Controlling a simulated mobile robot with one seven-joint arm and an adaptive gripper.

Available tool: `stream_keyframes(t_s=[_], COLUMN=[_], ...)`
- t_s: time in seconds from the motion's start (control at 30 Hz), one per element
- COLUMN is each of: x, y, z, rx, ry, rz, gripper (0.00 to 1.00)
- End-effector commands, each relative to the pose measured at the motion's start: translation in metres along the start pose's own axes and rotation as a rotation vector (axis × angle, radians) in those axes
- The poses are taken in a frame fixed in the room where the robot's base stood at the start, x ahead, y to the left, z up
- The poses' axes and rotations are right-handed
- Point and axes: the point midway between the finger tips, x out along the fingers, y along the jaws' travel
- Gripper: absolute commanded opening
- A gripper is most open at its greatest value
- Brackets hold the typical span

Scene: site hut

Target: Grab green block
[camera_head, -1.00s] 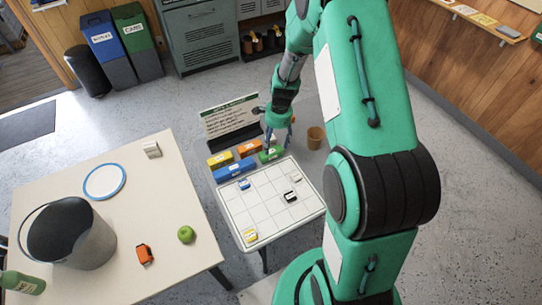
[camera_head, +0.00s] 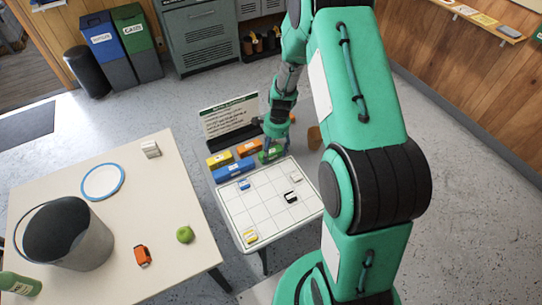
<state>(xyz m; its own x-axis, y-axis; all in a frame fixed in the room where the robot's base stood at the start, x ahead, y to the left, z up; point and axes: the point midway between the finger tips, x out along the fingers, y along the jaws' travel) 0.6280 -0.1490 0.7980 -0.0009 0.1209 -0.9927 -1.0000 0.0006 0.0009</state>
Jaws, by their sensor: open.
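The green block (camera_head: 270,154) lies at the back edge of the white gridded board (camera_head: 262,213), at the right end of a row of coloured blocks. My gripper (camera_head: 274,147) is open and points down right at the green block. Its fingers overlap the block in this view, and I cannot tell whether they touch it. My gripper hides part of the block's top.
Beside it lie an orange block (camera_head: 248,148), a yellow block (camera_head: 220,160) and a long blue block (camera_head: 232,171). A sign (camera_head: 230,118) stands behind them. A brown cup (camera_head: 314,138) is just right of my gripper. Small pieces sit on the board.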

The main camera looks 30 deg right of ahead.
Motion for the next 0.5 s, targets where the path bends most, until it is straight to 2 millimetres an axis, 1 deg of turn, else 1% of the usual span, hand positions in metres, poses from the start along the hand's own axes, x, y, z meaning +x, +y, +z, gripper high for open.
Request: stream_keyframes(t_s=[0.03, 0.2, 0.5], x=[0.008, 0.018, 0.018], y=[0.000, 0.000, 0.000], z=[0.000, 0.000, 0.000], rx=[0.000, 0.000, -0.001], ry=[0.000, 0.000, 0.000], rz=[0.000, 0.000, -0.001], gripper=[0.68, 0.68, 0.68])
